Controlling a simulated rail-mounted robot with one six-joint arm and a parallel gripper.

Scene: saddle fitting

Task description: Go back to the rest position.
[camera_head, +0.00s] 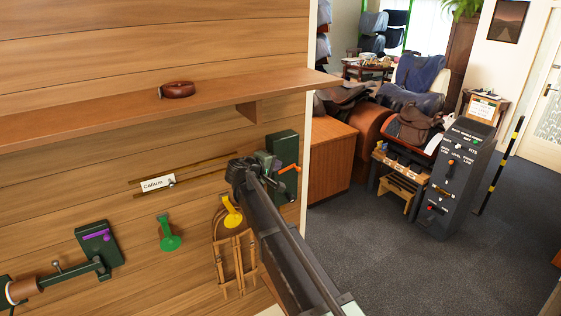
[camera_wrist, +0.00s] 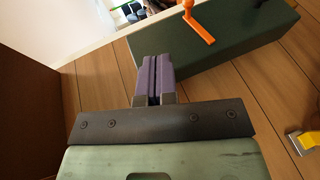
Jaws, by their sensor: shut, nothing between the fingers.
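My gripper (camera_wrist: 153,80) shows in the wrist view with its two purple-grey fingers together and nothing between them. Beyond the fingertips is a dark green box (camera_wrist: 230,45) with an orange handle (camera_wrist: 200,20). In the head view my arm reaches from the bottom right toward the wooden wall and ends near the green box (camera_head: 283,146) and its orange handle (camera_head: 289,168). The fingers are mostly hidden by my wrist there. I cannot tell whether they touch the box.
On the wooden wall are a shelf (camera_head: 110,105) with a brown ring-shaped item (camera_head: 177,90), a label reading Callum (camera_head: 157,183), a green hook (camera_head: 168,236), a yellow hook (camera_head: 232,212), hanging straps (camera_head: 236,262) and a green bracket (camera_head: 99,243). A control box (camera_head: 462,180) stands right; grey floor (camera_head: 370,260) is open.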

